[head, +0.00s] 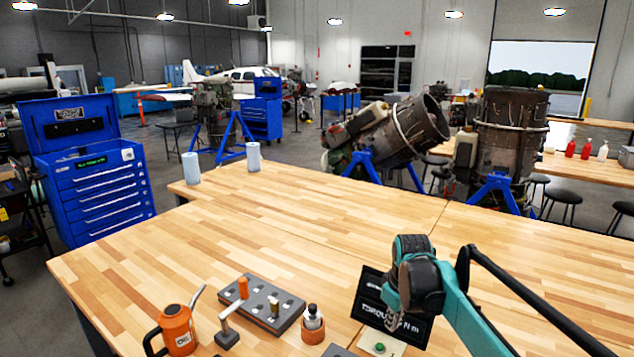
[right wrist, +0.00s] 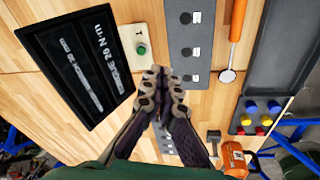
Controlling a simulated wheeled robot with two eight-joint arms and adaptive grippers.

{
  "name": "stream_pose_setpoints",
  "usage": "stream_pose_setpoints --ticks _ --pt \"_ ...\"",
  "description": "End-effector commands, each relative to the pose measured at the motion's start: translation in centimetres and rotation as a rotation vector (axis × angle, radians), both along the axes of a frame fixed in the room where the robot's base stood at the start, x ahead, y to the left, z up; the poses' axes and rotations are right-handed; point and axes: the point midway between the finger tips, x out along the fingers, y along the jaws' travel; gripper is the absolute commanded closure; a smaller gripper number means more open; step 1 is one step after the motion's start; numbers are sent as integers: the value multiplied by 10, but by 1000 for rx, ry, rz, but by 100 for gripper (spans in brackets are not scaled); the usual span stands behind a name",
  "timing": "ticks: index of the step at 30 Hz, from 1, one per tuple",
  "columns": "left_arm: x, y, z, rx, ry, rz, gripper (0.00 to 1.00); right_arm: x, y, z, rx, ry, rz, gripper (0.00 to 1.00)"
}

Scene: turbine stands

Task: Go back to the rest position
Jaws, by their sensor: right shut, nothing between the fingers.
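My right arm comes in from the lower right of the head view. Its gripper (head: 393,318) hangs above the wooden table (head: 260,225), in front of the black torque display (head: 372,297). In the right wrist view the gripper (right wrist: 161,76) is shut, its fingers together and empty. The display (right wrist: 98,75) lies to its left there, and a small box with a green button (right wrist: 141,48) is just beyond the fingertips. The box also shows at the bottom of the head view (head: 392,349). My left gripper is in neither view.
An orange oil can (head: 178,328), a grey holed block (head: 262,296) and a small orange-based bottle (head: 313,325) stand near the front edge. Two paper rolls (head: 191,168) stand at the back left. The table's middle is clear. A blue tool chest (head: 100,195) and turbine stands are beyond.

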Motion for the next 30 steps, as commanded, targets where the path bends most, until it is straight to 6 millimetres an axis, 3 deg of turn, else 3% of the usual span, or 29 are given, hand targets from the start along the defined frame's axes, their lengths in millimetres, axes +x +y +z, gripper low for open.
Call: stream_pose_setpoints --ticks 1,8,12,18,24,30 --pt "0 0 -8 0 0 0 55 -22 1 -1 10 -27 -39 100" --pt "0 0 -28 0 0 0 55 -111 5 -12 74 -160 -238 100" --pt "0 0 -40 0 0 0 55 -164 8 -36 127 -239 -355 100" --pt "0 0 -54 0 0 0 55 -224 10 -82 208 -335 -496 100" --pt "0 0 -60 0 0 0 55 -249 10 -109 257 -383 -567 100" --pt "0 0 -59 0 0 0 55 -252 11 -112 265 -390 -579 100"
